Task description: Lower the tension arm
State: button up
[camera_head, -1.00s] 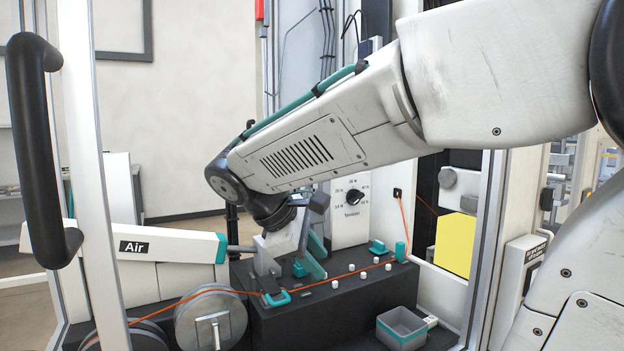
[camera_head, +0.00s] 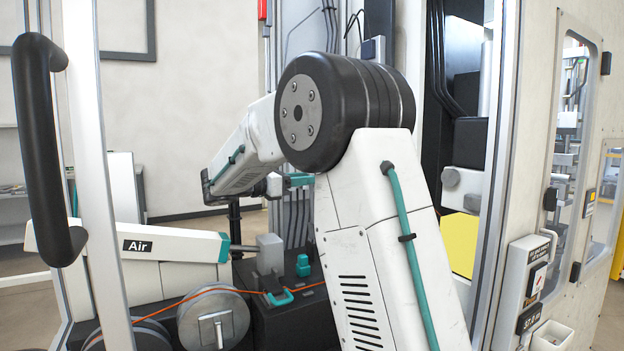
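My wrist (camera_head: 212,187) is at the left end of my folded arm, above the black machine block (camera_head: 290,322). To its right are a small grey part and a teal piece (camera_head: 300,180), which look like my gripper seen small and partly covered by my arm. I cannot make out its fingers or anything between them. I cannot clearly pick out the tension arm; my arm covers the middle and right of the block and the tension dial. A grey upright block (camera_head: 270,252) and a teal block (camera_head: 303,266) show on its left part.
An orange wire (camera_head: 215,290) runs over the grey spool (camera_head: 213,318) and past a teal guide (camera_head: 280,297). The white "Air" unit (camera_head: 165,246) stands at left. A frame post with a black handle (camera_head: 42,150) is in front. A yellow panel (camera_head: 459,243) is at right.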

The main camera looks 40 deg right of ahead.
jog(key=shift+x, duration=1.6)
grip_shut()
jog(key=shift+s, duration=0.15)
